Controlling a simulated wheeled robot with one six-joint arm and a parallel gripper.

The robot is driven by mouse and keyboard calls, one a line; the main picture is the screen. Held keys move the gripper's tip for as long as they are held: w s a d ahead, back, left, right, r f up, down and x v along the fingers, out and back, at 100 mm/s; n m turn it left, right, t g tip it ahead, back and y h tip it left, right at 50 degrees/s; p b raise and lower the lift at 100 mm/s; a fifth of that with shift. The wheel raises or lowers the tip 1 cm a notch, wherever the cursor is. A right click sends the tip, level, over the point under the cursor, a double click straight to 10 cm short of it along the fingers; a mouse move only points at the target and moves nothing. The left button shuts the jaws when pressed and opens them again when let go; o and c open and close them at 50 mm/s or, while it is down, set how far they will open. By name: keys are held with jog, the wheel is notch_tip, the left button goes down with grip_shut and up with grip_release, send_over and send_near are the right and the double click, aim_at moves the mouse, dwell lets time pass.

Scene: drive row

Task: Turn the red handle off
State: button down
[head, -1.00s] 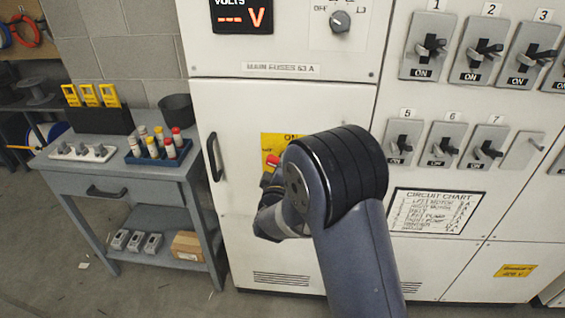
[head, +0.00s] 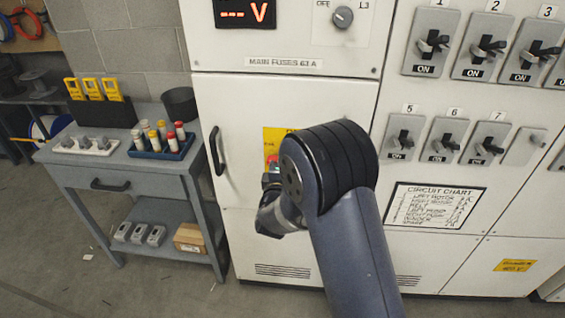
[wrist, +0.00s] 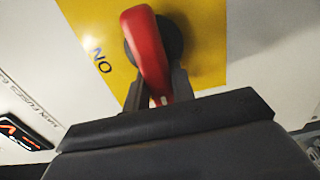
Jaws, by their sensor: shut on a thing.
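The red handle (wrist: 147,55) is on a dark round hub (wrist: 172,42) on a yellow plate (wrist: 205,50) in the wrist view. The printed word ON shows to the left of the handle there. My gripper (wrist: 159,90) is shut on the handle, with one grey finger on each side of it. In the head view the plate (head: 271,136) shows on the white cabinet door. Only a small red patch of the handle (head: 272,160) shows there. My arm hides the rest of the handle and much of the plate.
The white cabinet (head: 280,95) has a black door pull (head: 216,150) left of the plate. Numbered black switches (head: 433,42) and a circuit chart (head: 435,205) are on the right. A grey workbench (head: 75,172) stands close on the left. The floor between shows some clear room.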

jog(key=c, duration=1.2)
grip_release()
jog(key=shift+s, duration=0.1)
jog(key=s+b, duration=0.1)
jog(key=s, duration=0.9)
jog(key=shift+s+a+b, duration=0.15)
jog(key=shift+s+b, duration=0.15)
jog(key=shift+s, duration=0.05)
jog(key=shift+w, duration=0.15)
jog(key=w+p, duration=0.1)
jog(key=w, duration=0.9)
jog(key=shift+w+d+p, duration=0.2)
jog(key=shift+w+p, duration=0.1)
jog(key=shift+p, duration=0.05)
